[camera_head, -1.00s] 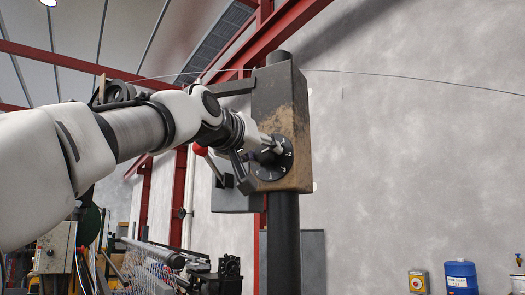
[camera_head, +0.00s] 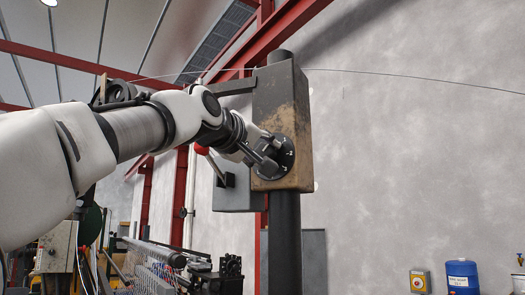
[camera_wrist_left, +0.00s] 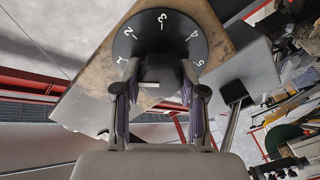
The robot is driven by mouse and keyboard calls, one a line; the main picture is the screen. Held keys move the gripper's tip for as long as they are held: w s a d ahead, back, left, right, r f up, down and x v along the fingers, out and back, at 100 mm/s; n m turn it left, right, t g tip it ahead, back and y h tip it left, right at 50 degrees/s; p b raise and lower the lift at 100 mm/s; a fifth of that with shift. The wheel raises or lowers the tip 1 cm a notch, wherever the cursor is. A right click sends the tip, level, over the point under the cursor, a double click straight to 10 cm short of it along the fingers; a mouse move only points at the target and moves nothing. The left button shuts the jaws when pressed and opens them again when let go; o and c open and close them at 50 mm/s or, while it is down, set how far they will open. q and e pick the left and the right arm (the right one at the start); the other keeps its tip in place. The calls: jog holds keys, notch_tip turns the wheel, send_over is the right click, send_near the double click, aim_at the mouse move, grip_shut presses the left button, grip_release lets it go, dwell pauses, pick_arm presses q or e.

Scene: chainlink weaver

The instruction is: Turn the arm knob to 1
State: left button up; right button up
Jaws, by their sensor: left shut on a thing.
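The arm knob (camera_wrist_left: 160,70) is a dark knob at the middle of a round black dial plate (camera_wrist_left: 163,28) with white numbers 1 to 5. In the left wrist view, 1 is at the left, 3 at the top and 5 at the right. My left gripper (camera_wrist_left: 160,84) is shut on the knob, one finger on each side. The number it points at is hard to tell. In the head view the dial (camera_head: 287,157) sits on the front of a worn grey-brown box (camera_head: 283,105), with my left gripper (camera_head: 270,156) against it. My right gripper is not in view.
The box is on a dark post (camera_head: 285,240). A red-ball lever (camera_head: 201,149) stands just left of the dial, close under my left wrist. A blue drum (camera_head: 461,276) and a yellow switch box (camera_head: 419,281) are at the lower right. Space right of the post is open.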

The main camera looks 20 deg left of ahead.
pick_arm(q)
jog(key=o, duration=1)
jog(key=shift+o, duration=0.6)
jog(key=shift+w, duration=0.25)
jog(key=shift+s, duration=0.15)
